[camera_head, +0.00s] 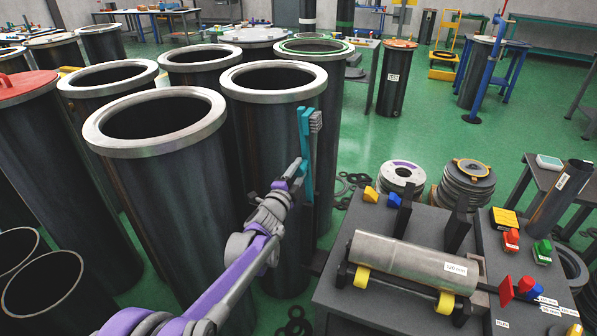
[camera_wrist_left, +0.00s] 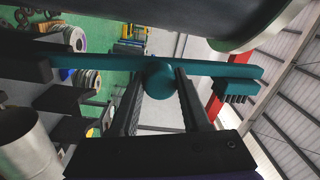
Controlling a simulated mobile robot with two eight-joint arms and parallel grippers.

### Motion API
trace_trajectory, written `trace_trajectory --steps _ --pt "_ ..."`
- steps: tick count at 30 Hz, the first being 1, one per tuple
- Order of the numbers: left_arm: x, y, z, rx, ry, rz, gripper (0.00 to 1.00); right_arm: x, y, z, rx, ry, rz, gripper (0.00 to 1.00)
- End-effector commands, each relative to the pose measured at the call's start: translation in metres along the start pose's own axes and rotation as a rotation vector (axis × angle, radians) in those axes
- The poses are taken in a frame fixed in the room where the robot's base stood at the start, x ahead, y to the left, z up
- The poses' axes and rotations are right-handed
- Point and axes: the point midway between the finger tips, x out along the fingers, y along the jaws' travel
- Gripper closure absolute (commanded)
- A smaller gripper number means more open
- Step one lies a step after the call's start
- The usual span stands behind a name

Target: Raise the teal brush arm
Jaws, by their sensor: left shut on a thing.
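The teal brush arm (camera_head: 304,137) stands upright in the head view, in front of a dark flanged cylinder (camera_head: 262,150). A grey bristle block (camera_head: 316,121) sits at its upper right. My left gripper (camera_head: 296,170) comes in from the lower left and meets the bar below the bristles. In the left wrist view, the teal bar (camera_wrist_left: 105,66) runs across the picture, and its round teal knob (camera_wrist_left: 160,80) lies between the fingertips of my left gripper (camera_wrist_left: 159,76). The gripper is shut on this knob. The dark bristles (camera_wrist_left: 232,97) show at the bar's right end. My right gripper is not in view.
Another tall flanged cylinder (camera_head: 165,185) stands close left of my left arm. A dark workbench (camera_head: 350,300) at lower right carries a steel tube (camera_head: 405,262) on rollers. Rings and coloured blocks lie behind it. Green floor (camera_head: 350,120) is open beyond the brush arm.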

Motion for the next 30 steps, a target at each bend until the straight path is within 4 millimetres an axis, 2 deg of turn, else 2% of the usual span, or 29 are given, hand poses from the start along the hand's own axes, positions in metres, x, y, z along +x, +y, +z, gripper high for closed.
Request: trace_trajectory --steps 1,2,6,17,20,30 --pt "0.000 -0.001 0.003 -0.003 -0.004 -0.001 1.00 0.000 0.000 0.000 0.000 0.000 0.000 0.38" --pt "0.000 -0.001 0.003 -0.003 -0.004 -0.001 0.50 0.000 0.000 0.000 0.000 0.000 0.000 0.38" --pt "0.000 -0.001 0.002 -0.002 -0.003 -0.001 0.25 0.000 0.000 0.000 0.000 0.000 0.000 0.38" --pt "-0.004 -0.001 0.001 -0.001 -0.002 -0.001 0.24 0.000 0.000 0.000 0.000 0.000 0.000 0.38" --pt "-0.015 -0.001 0.002 -0.001 -0.003 -0.001 0.24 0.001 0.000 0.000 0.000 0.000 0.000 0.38" --pt "-0.083 -0.001 0.002 -0.001 -0.004 -0.001 0.24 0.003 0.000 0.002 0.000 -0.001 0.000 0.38"
